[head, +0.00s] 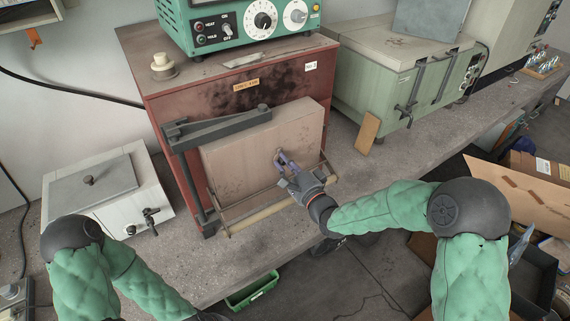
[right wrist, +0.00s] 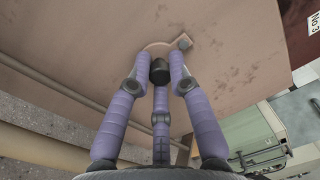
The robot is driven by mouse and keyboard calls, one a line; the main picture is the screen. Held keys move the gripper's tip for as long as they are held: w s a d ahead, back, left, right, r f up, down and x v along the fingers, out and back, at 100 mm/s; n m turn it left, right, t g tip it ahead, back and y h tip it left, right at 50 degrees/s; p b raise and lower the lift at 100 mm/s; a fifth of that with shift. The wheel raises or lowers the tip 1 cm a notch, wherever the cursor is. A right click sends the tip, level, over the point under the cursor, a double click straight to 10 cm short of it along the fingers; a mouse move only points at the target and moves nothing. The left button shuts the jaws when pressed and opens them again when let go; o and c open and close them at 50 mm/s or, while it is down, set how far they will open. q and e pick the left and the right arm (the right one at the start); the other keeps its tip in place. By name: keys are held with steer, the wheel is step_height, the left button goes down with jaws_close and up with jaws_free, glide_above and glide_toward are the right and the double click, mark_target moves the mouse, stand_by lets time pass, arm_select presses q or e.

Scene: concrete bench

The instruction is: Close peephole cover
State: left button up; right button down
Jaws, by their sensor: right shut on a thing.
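The brick-red kiln (head: 235,88) stands on the bench with its pale front door (head: 235,150) facing me. The peephole cover (head: 277,155) is a small piece on the right part of this door. In the right wrist view, the cover (right wrist: 184,42) shows as a small grey block with a pale curved part, just beyond my fingertips. My right gripper (head: 287,161) is shut on the cover, its purple fingers close to the door face. It also shows in the right wrist view (right wrist: 160,72). The fingers hide the peephole. My left gripper is out of view.
A dark latch arm (head: 215,128) crosses the door's top, and a rail (head: 258,207) runs below it. A white box (head: 150,190) stands left, a green chest (head: 365,85) right.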

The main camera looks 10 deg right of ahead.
steer(key=c, duration=1.1)
jaws_free()
steer(key=shift+c, duration=0.2)
steer(key=v, duration=1.2)
